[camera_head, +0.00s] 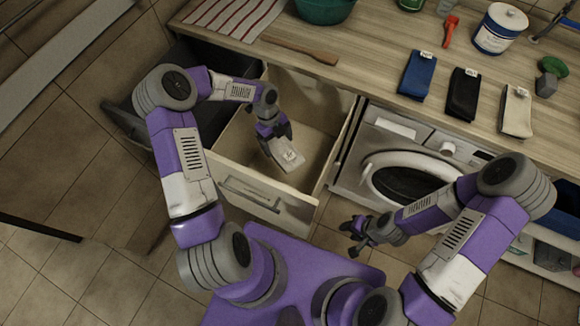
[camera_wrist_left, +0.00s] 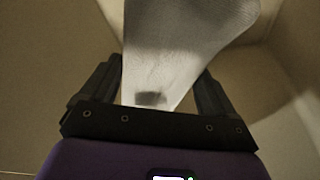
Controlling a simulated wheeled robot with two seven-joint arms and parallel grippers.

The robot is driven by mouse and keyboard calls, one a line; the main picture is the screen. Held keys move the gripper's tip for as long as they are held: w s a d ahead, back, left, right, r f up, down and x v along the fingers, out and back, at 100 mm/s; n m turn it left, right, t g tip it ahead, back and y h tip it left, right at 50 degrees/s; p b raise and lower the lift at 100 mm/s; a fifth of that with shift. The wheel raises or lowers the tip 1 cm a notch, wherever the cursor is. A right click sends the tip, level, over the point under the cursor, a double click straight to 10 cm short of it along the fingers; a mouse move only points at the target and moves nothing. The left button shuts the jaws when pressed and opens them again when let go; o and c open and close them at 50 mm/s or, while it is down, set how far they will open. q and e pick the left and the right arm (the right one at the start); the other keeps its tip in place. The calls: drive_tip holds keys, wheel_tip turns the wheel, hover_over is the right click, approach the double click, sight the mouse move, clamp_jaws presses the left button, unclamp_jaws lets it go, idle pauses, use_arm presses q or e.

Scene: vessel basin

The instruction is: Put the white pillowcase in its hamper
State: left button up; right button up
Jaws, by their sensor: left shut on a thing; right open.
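The white pillowcase (camera_head: 287,156) is in my left gripper (camera_head: 275,133), which is shut on it. In the head view both are inside the open cream hamper drawer (camera_head: 237,150), and the cloth has a small label on it. In the left wrist view the pillowcase (camera_wrist_left: 185,50) lies between the two black fingers of my left gripper (camera_wrist_left: 160,90), with pale hamper walls around it. I cannot tell whether the cloth touches the hamper floor. My right gripper (camera_head: 352,235) is open and empty, low in front of the washing machine.
A dark drawer (camera_head: 135,112) stands open left of the cream one. The washing machine (camera_head: 395,165) is to the right. The counter holds blue (camera_head: 417,75), black (camera_head: 463,95) and beige (camera_head: 516,112) folded cloths and a white canister (camera_head: 499,28). The floor (camera_head: 110,270) at lower left is mostly clear.

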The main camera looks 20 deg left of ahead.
use_arm(q)
drive_tip(key=s+f+m+y+b, duration=0.1)
drive_tip(key=f+m, duration=0.3)
drive_tip(key=f, duration=0.1)
drive_tip(key=a+f+m+g+y+b, duration=0.1)
drive_tip(key=f+m+b, duration=0.1)
drive_tip(key=f+m, duration=0.2)
drive_tip(key=s+a+f+m+b, duration=0.1)
drive_tip(key=f+m, duration=0.3)
drive_tip(key=f, duration=0.4)
drive_tip(key=shift+s+g+y+b, duration=0.3)
drive_tip(key=shift+y, duration=0.1)
wheel_tip(320, 180, down, 4)
drive_tip(key=shift+f+b, duration=0.15)
drive_tip(key=shift+b, duration=0.4)
drive_tip(key=shift+f, duration=0.1)
drive_tip(key=o, duration=1.1)
drive_tip(key=shift+c, duration=0.2)
